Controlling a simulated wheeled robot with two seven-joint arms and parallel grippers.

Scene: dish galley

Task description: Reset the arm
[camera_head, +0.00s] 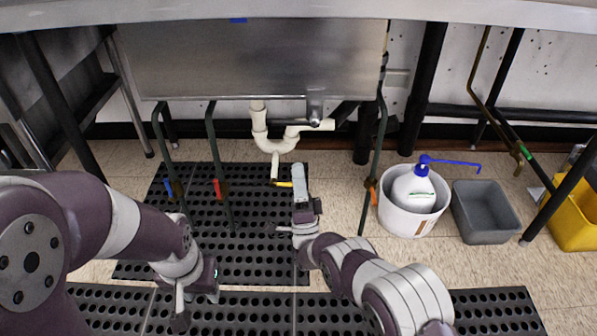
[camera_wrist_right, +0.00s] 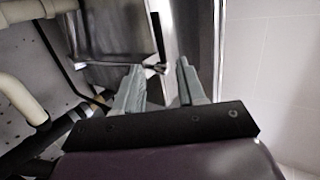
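My left arm comes in from the left. Its gripper (camera_head: 190,302) hangs low over the black perforated mat, and its fingers are too small and dark to judge. My right arm reaches up from the lower right. Its gripper (camera_head: 299,180) points away from me, in front of the white drain pipe under the sink. In the right wrist view the two pale fingers of the right gripper (camera_wrist_right: 160,82) stand apart with nothing between them.
The metal sink (camera_head: 255,60) and white drain pipe (camera_head: 262,135) lie ahead. A white bucket (camera_head: 407,216) holds a white bottle (camera_head: 413,190) with a blue pump. A grey bin (camera_head: 485,212) and yellow bucket (camera_head: 574,225) stand right. Black mats (camera_head: 240,265) cover the floor.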

